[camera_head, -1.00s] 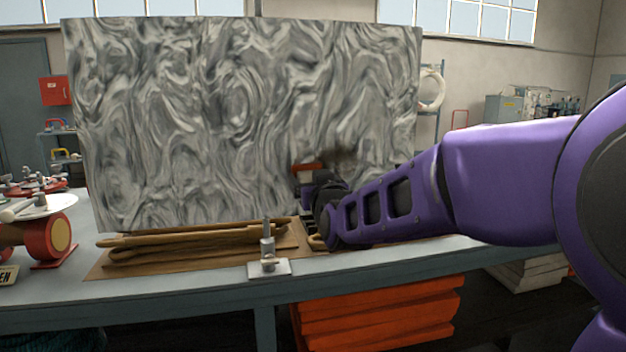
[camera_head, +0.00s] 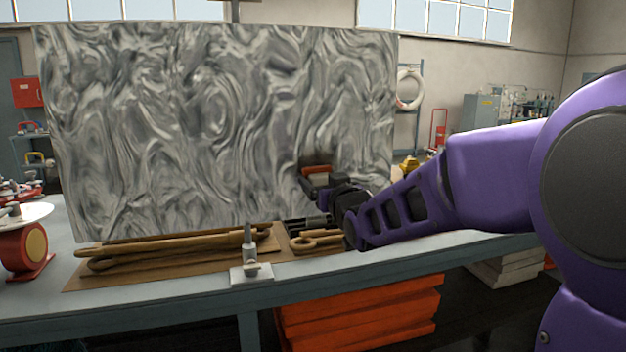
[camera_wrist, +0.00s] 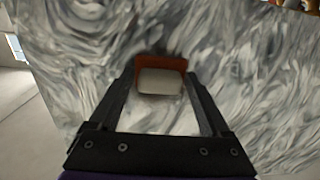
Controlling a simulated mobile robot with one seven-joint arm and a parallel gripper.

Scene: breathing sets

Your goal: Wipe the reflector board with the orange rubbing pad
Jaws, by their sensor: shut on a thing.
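The reflector board (camera_head: 220,120) stands upright on the bench, a wide panel with a swirling grey and white surface. It also fills most of the wrist view (camera_wrist: 80,60). The orange rubbing pad (camera_head: 318,170) is at the board's lower right area, with a dark shade around it. In the wrist view the pad (camera_wrist: 162,63) shows an orange edge around a pale block between the fingers. My gripper (camera_wrist: 160,88) is shut on the pad and faces the board. In the head view my gripper (camera_head: 322,188) is small and partly dark. Whether the pad touches the board is hard to tell.
Brown tools (camera_head: 170,247) lie on a brown mat (camera_head: 90,282) along the board's foot. A small metal post on a plate (camera_head: 251,272) stands near the bench's front edge. A red reel (camera_head: 25,250) stands at the left. Orange crates (camera_head: 360,308) sit below the bench.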

